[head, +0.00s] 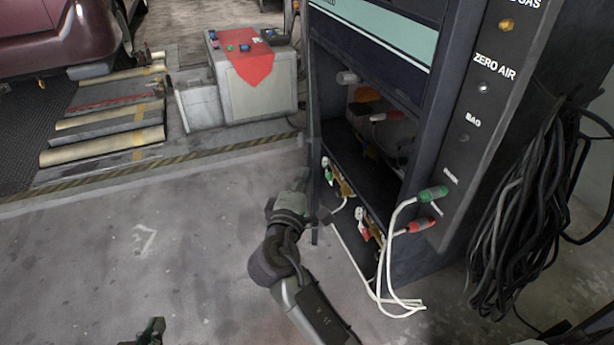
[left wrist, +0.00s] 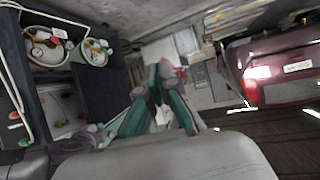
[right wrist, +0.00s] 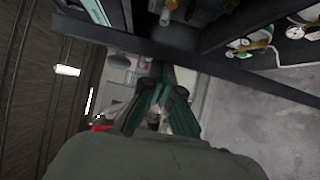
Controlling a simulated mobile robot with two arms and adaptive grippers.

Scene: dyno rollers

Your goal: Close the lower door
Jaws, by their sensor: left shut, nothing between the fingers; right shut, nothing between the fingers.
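A dark cabinet (head: 425,150) has its lower compartment open, showing hoses and fittings inside. In the right wrist view the shut fingertips (right wrist: 160,75) are close to a long dark edge (right wrist: 240,78), likely the panel. My left gripper (head: 155,326) is shut and empty, low over the floor at the bottom; its fingers show in the left wrist view (left wrist: 160,72).
White cables with green (head: 433,193) and red (head: 421,225) connectors hang at the cabinet's front and trail on the floor. A black cable bundle (head: 525,205) hangs at right. A grey box with a red cloth (head: 250,65) stands behind. The floor (head: 130,245) at left is clear.

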